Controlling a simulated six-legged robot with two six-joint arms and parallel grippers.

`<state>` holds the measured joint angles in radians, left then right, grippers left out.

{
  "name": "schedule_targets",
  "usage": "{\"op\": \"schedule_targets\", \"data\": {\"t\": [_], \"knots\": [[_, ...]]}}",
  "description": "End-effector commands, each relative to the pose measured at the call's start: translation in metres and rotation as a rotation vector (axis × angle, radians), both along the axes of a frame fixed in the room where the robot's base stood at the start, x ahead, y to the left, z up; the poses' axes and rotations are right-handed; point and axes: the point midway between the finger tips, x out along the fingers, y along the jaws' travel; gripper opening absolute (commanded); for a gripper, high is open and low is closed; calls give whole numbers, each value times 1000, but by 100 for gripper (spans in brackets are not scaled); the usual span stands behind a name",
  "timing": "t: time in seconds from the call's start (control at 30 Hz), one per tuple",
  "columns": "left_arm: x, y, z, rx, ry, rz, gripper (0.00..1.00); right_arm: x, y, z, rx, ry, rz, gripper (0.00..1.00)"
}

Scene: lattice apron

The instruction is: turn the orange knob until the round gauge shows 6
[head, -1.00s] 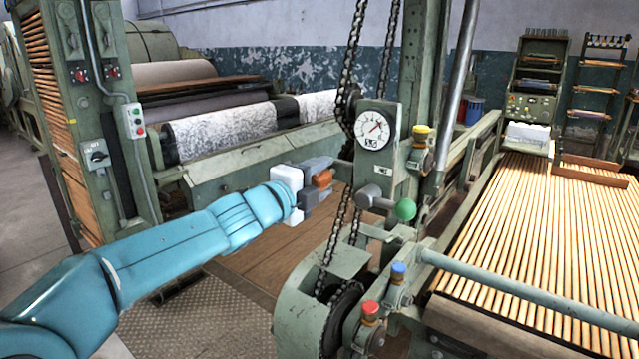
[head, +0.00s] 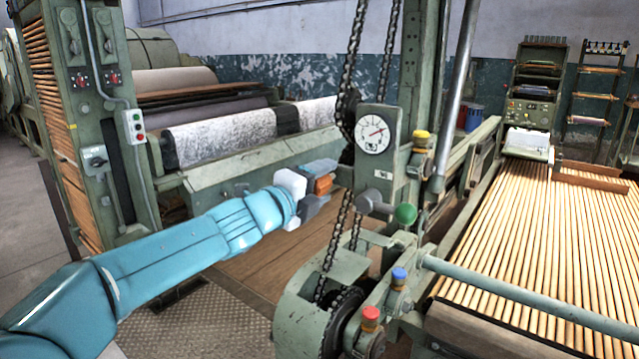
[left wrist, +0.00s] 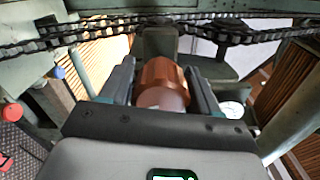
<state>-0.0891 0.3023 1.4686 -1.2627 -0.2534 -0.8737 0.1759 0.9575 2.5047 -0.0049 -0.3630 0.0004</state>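The orange knob (head: 323,185) shows at my left gripper (head: 318,186) in the head view. In the left wrist view the orange knob (left wrist: 165,84) sits between the two dark fingers of my left gripper (left wrist: 162,88), which press against its sides. The round gauge (head: 376,134) is white with a red needle, on a green-grey housing right of the knob. Its needle points up and to the right. The digits of the small readout below the dial are too small to read. My right gripper is in neither view.
Chains (head: 349,130) hang close behind and right of my left gripper. A green ball knob (head: 405,214), a yellow knob (head: 421,137), a blue knob (head: 398,275) and a red knob (head: 371,313) stand to the right. A slatted wooden bed (head: 530,240) fills the right side.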

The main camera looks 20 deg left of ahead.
Motion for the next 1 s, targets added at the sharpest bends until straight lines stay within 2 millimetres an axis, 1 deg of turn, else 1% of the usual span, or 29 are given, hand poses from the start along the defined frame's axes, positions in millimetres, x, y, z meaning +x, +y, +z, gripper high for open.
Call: {"op": "schedule_targets", "data": {"t": [0.33, 0.47, 0.57, 0.67, 0.8, 0.9, 1.0], "knots": [[-1, 2, 0, -1, 0, 3, 76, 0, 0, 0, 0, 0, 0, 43], [-13, 7, 0, 0, -1, 4, 76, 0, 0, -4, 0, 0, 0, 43], [-33, 14, 0, -1, -2, 5, 76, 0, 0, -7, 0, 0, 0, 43], [-59, 23, 0, -2, -1, 5, 76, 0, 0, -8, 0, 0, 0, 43], [-94, 37, 2, 0, -1, 6, 76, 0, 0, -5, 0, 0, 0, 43], [-116, 45, 2, 0, -1, 5, 76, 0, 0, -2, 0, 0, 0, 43], [-134, 50, 2, -1, 1, 4, 76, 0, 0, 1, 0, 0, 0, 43]]}}
